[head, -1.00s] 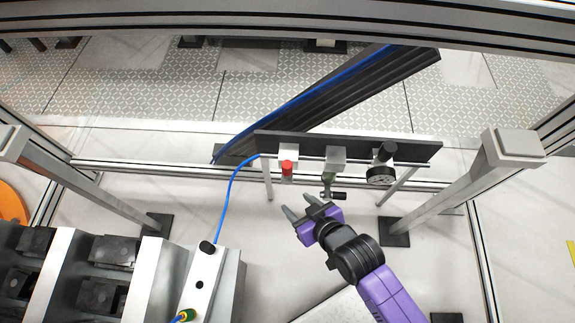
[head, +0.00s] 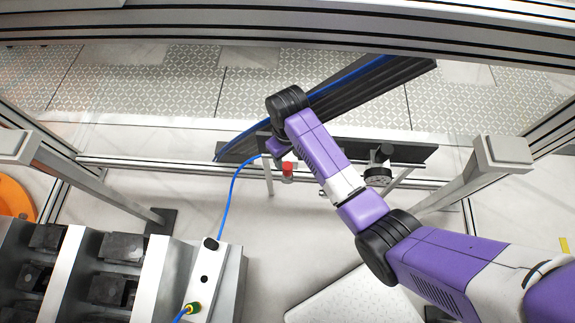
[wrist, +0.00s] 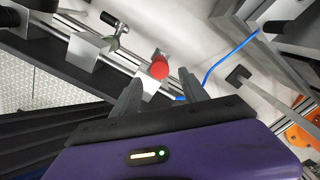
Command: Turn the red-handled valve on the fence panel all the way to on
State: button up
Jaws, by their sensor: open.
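The red handle of the valve (head: 288,169) shows at the panel's front left, close to my arm. In the wrist view the red handle (wrist: 160,68) lies just beyond the fingertips, roughly between them. My gripper (wrist: 160,82) is open with nothing between its fingers; I cannot tell whether a finger touches the valve. In the head view its purple body (head: 279,148) is by the panel's left end, and its fingers are not clear. The dark fence panel (head: 412,153) is partly hidden behind my arm.
A small lever fitting (wrist: 115,28) is beside the valve in the wrist view. A blue hose (head: 229,198) runs from the panel's left end to a silver box (head: 205,275). Metal posts frame both sides.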

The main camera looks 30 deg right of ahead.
aim_at(288, 166)
notch_tip(288, 166, down, 8)
jog(key=shift+r, duration=0.25)
jog(key=shift+c, duration=0.4)
grip_shut()
dwell(1.1)
